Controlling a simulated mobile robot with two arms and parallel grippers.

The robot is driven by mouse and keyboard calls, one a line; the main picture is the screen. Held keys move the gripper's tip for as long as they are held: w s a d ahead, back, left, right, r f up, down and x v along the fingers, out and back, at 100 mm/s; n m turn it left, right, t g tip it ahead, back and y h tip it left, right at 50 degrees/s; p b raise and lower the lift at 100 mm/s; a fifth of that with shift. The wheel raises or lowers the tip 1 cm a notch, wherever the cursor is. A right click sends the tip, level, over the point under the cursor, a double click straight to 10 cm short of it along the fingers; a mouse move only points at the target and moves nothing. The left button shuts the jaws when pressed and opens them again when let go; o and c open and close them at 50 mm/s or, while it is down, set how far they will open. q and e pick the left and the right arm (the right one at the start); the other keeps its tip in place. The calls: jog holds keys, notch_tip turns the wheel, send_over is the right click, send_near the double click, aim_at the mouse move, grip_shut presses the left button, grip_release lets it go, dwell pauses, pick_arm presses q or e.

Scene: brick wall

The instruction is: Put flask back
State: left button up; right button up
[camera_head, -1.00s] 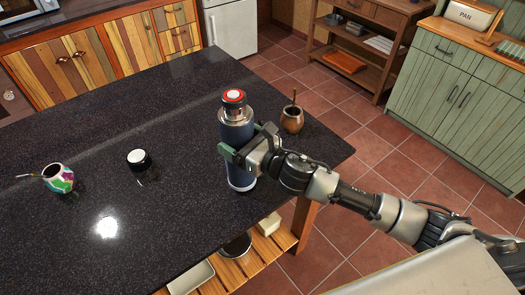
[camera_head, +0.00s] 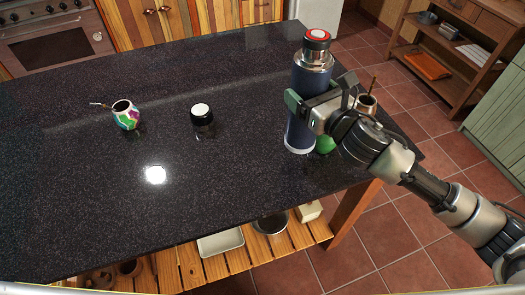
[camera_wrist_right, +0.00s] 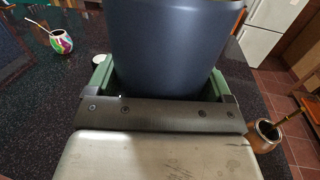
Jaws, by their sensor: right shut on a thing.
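The flask (camera_head: 309,75) is dark blue with a steel neck and a red-ringed top. It stands upright at the right part of the black counter; I cannot tell whether its base touches the surface. My right gripper (camera_head: 302,108) is shut around the flask's body from the right. In the right wrist view the flask (camera_wrist_right: 172,45) fills the space between the green fingers of the right gripper (camera_wrist_right: 165,75). A black cap with a white top (camera_head: 202,118) stands on the counter left of the flask. My left gripper is not in view.
A colourful mate cup (camera_head: 125,115) with a straw stands at the counter's left. A brown mate gourd (camera_head: 367,103) is just right of the flask, partly behind my gripper. Something green (camera_head: 325,144) shows beside the flask's base.

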aim_at(316, 86)
jog(key=r+b, duration=0.1)
jog(key=s+r+b, duration=0.1)
jog(key=r+b, duration=0.1)
jog(key=shift+s+a+r+t, duration=0.15)
jog(key=shift+s+r+t, duration=0.1)
jog(key=shift+r+t, duration=0.05)
jog(key=shift+s+a+r+b, duration=0.1)
jog(key=shift+s+r+b, duration=0.25)
jog(key=shift+r+b, duration=0.1)
jog(key=w+a+f+p, duration=0.1)
jog(key=w+a+f, duration=0.4)
jog(key=a+f, duration=0.5)
jog(key=shift+w+f, duration=0.35)
